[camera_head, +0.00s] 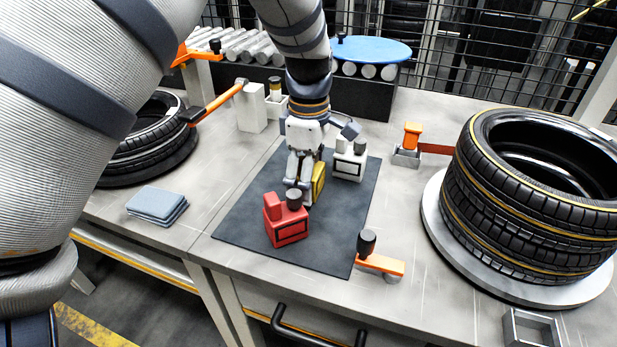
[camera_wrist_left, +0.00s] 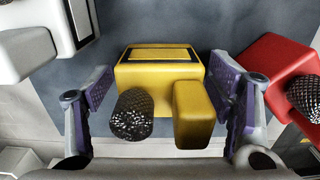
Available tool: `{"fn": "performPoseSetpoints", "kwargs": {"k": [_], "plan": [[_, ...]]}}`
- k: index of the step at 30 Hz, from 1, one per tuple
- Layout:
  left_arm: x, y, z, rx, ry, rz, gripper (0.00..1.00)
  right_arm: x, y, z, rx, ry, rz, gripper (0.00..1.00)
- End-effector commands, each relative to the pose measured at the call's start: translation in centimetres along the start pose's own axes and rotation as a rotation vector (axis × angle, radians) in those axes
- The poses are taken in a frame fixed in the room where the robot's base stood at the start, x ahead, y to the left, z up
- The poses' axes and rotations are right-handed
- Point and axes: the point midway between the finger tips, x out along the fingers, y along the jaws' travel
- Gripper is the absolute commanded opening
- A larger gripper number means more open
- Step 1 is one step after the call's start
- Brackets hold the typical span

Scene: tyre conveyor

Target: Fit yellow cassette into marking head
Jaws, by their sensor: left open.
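The yellow cassette (camera_head: 319,183) stands on the dark mat (camera_head: 240,221), partly hidden behind my left gripper (camera_head: 304,185) in the head view. In the left wrist view the yellow cassette (camera_wrist_left: 160,72) shows a black knurled knob and a yellow block grip. My left gripper (camera_wrist_left: 161,82) is open, with one purple-padded finger on each side of the cassette. A gap shows on the left; on the right, I cannot tell whether the finger touches. A white block stand (camera_head: 250,108) with an orange arm is at the back left; I cannot tell whether it is the marking head. My right gripper is not in view.
A red cassette (camera_head: 286,227) stands in front of my left gripper, and a white cassette (camera_head: 349,164) behind right. Tyres (camera_head: 535,220) stand on a round plate at right. An orange lever with a black knob (camera_head: 367,244) is near the front edge. The mat's front right is clear.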

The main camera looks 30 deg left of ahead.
Motion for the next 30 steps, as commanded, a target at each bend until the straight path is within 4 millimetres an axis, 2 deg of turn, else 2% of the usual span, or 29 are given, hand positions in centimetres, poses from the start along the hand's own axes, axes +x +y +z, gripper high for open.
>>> {"fn": "performPoseSetpoints", "kwargs": {"k": [6,13,15,23,26,29,30], "plan": [[0.1,0.0,0.0,0.001,0.000,0.001,0.73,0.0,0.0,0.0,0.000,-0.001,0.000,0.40],[0.1,0.0,0.0,0.001,0.000,0.001,0.21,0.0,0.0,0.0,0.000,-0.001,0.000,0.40],[0.1,0.1,0.0,0.001,0.000,0.002,0.15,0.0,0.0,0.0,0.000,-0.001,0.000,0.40],[-0.3,0.1,0.0,0.001,0.000,0.003,0.15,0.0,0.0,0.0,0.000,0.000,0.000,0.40],[-1.5,0.1,0.0,0.001,0.000,0.006,0.15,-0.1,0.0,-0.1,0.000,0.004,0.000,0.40],[-3.8,0.0,0.1,0.002,0.000,0.010,0.15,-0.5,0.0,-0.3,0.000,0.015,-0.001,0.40],[-5.0,-0.9,0.4,0.003,-0.001,0.012,0.15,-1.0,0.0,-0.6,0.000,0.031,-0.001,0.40]]}}
